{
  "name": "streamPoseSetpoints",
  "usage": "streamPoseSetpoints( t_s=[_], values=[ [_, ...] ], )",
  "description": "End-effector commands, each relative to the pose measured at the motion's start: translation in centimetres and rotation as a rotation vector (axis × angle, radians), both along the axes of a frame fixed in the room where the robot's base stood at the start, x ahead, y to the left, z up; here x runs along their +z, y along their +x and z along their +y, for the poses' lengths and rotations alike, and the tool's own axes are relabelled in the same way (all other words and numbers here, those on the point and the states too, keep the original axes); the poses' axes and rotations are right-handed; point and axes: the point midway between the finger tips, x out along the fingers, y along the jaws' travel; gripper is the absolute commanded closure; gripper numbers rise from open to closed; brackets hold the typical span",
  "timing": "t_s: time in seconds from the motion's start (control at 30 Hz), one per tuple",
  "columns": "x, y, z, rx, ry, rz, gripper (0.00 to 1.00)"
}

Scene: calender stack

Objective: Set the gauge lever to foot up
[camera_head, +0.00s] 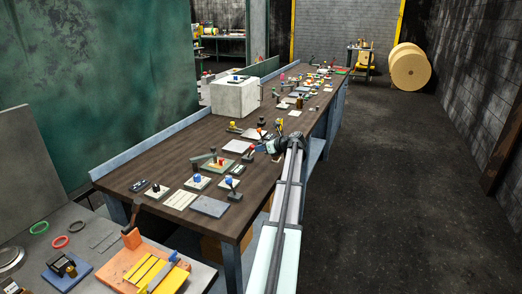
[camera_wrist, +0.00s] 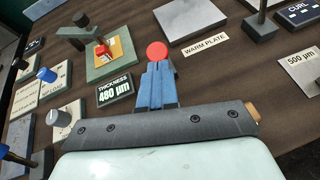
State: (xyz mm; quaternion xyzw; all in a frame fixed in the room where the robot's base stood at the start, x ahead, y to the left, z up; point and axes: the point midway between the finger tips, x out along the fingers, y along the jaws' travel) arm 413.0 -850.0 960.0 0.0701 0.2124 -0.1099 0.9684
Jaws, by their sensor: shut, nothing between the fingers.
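The thickness gauge (camera_wrist: 76,33) shows at the upper left of the wrist view, with a dark post and arm over a green base holding a tan sheet. A small red part (camera_wrist: 102,51) stands on the sheet. Its display (camera_wrist: 116,90) reads "THICKNESS 480 µm". A round red knob (camera_wrist: 157,50), which may be the gauge lever's end, shows just beyond the tips of my gripper (camera_wrist: 157,65). My blue fingers are shut with nothing between them. I cannot tell whether they touch the knob; its stem is hidden. In the head view the gauge (camera_head: 218,164) stands left of my gripper.
A grey warm plate (camera_wrist: 192,17) with its label lies beyond the knob. A dark post on a block (camera_wrist: 260,26) and a 500 µm card (camera_wrist: 303,67) are at the right. Blue-knobbed (camera_wrist: 47,75) and white-knobbed (camera_wrist: 54,117) controls stand at the left. The bench (camera_head: 140,168) is crowded.

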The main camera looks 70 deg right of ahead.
Motion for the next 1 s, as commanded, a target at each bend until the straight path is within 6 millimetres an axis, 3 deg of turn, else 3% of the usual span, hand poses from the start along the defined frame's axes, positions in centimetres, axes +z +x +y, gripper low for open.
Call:
streamPoseSetpoints(
  t_s=[0.67,1.0],
  values=[
    [1.0,1.0,0.0,0.001,-0.001,0.127,1.00],
    [2.1,3.0,-0.1,0.002,-0.002,0.330,1.00]
  ],
)
